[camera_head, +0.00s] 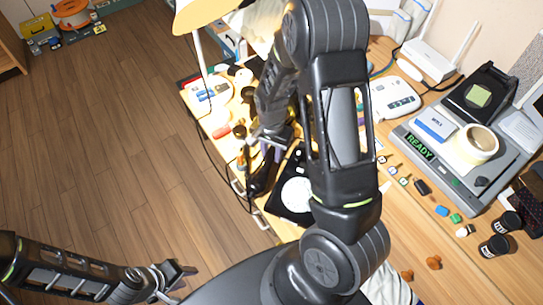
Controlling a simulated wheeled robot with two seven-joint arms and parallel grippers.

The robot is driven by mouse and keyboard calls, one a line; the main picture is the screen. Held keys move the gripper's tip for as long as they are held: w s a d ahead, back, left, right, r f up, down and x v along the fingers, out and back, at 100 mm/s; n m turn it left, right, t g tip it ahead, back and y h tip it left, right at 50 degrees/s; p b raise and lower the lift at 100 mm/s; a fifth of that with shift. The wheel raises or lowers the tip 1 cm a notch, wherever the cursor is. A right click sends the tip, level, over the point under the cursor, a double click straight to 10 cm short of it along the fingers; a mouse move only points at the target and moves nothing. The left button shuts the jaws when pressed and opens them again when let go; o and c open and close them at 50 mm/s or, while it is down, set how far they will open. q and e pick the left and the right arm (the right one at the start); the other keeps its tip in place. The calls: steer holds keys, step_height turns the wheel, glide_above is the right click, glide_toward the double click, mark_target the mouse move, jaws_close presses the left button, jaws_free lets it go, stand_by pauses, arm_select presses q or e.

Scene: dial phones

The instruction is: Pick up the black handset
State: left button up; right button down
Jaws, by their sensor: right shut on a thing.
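A black dial phone (278,205) with a white round dial (297,195) sits near the left edge of the wooden desk, partly hidden by my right arm. The black handset (262,172) is beside it on its left, at the desk's edge. My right gripper (270,143) reaches down over the handset's upper end and is shut on it. The arm hides part of the contact. My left gripper (180,278) is low at the left, over the floor, empty with its fingers apart, far from the phone.
A lamp with a tan shade (205,12) and several small bottles crowd the desk's far left. A white phone (394,97) stands behind my arm. A grey device (465,165) carries a cup (477,145). Small coloured parts and black jars (494,245) lie at right. A cable hangs off the left edge.

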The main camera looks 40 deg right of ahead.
mark_target(271, 153)
stand_by(0.5)
step_height(271, 153, up, 10)
stand_by(0.5)
stand_by(0.4)
steer(key=w+a+r+n, duration=0.9)
steer(key=w+a+n, duration=0.1)
steer(key=a+n, duration=0.2)
steer(key=shift+w+a, duration=0.2)
steer(key=shift+w, duration=0.05)
